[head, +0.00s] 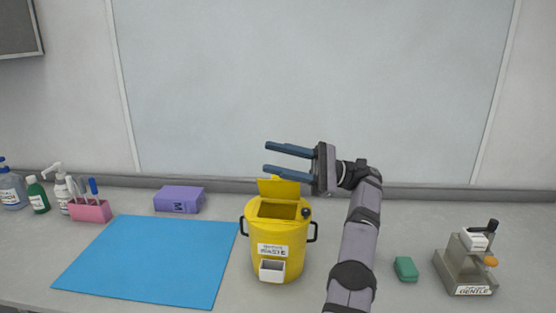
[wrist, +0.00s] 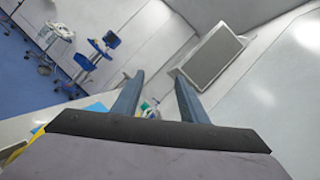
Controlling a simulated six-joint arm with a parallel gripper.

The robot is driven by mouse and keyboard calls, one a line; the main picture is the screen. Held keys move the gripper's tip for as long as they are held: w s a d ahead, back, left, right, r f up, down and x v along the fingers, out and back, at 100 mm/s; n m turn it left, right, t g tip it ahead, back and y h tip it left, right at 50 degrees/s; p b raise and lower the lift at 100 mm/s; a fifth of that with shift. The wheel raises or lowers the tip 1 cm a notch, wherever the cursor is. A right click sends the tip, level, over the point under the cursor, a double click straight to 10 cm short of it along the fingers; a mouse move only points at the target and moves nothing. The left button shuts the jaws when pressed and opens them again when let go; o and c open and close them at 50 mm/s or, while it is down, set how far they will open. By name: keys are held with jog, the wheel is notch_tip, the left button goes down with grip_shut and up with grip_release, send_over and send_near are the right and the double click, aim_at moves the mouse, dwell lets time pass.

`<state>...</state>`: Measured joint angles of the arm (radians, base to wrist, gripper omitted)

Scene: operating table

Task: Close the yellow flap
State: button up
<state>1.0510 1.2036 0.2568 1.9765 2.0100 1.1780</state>
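The yellow flap (head: 279,188) stands raised at the back of the square opening in the lid of a yellow waste bin (head: 258,233). The opening shows dark inside. My gripper (head: 267,159) is open and empty, its two blue fingers pointing left above the bin. The lower finger is just above the flap in the head view; I cannot tell whether they touch. In the wrist view the fingers of my gripper (wrist: 158,92) are spread apart with nothing held between them.
A blue mat (head: 150,260) and a purple box (head: 180,199) lie left of the bin. Several bottles and a pink holder (head: 90,211) stand at far left. A green block (head: 405,268) and a grey device (head: 468,265) are at right. Table between bin and green block is partly crossed by my arm.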

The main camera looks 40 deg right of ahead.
jog(key=shift+r+p, duration=1.7)
jog(key=shift+r, duration=0.55)
